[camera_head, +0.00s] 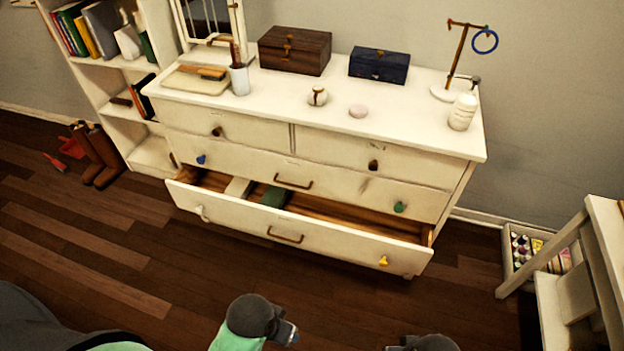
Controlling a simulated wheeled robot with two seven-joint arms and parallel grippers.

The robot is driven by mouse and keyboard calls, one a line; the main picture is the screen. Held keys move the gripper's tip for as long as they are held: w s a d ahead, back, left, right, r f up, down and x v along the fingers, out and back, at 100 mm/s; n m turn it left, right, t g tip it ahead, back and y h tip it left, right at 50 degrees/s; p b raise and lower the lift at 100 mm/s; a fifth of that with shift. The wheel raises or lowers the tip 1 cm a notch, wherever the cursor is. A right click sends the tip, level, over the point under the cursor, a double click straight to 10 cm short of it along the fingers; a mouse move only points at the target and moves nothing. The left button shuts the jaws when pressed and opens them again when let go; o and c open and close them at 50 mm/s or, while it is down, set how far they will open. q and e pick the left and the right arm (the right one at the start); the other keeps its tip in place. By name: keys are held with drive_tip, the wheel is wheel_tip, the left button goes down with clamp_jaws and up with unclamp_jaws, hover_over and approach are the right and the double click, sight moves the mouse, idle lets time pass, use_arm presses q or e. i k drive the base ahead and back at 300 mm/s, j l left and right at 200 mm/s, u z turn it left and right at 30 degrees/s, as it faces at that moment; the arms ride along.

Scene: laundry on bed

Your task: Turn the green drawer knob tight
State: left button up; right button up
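The green knob (400,207) is on the right side of the middle, full-width drawer front (330,187) of the white dresser (466,192). That drawer looks shut. I cannot tell from here whether the knob is loose. My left arm's dark end (285,332) is low in the middle of the view, well apart from the dresser. My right arm's dark end (425,343) is cut off by the bottom edge.
The bottom drawer (333,245) is pulled out below the green knob, with a yellow knob (383,261). A blue knob (201,160) is at the left. A bottle (463,111) stands on top. A white table (607,215) and crate (511,264) are at right. Floor in front is clear.

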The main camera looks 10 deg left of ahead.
sight(398, 208)
drive_tip(key=k+l+z, duration=0.1)
drive_tip(key=z, duration=0.3)
drive_tip(key=k+l+z, duration=0.2)
drive_tip(key=z, duration=0.2)
drive_tip(key=k+l+z, duration=0.4)
drive_tip(key=i+j, duration=0.1)
